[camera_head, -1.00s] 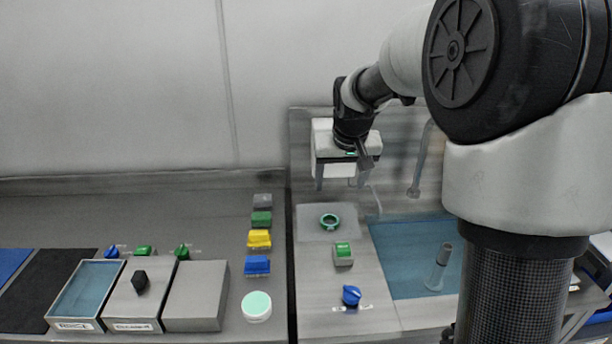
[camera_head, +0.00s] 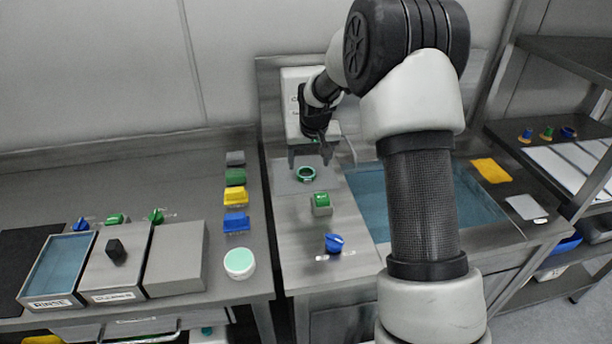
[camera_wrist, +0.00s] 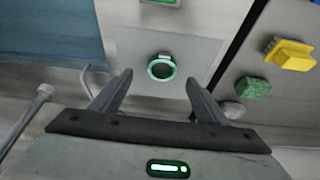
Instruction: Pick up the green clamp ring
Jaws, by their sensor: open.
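The green clamp ring (camera_head: 305,174) lies on a light grey square plate (camera_head: 286,184) on the right-hand counter in the head view. In the wrist view the ring (camera_wrist: 161,67) shows as a dark green circle with a small clasp on its edge. My gripper (camera_head: 308,160) is open and empty, above and behind the ring in the head view. In the wrist view the two fingers (camera_wrist: 157,78) point towards the ring, which sits between and just beyond their tips, apart from them.
A green switch (camera_head: 321,203) and a blue knob (camera_head: 334,243) stand in front of the plate. A blue basin (camera_head: 368,205) lies to the right. Yellow (camera_head: 236,196) and blue (camera_head: 236,222) blocks and a mint-topped disc (camera_head: 239,263) stand left, across a gap between counters.

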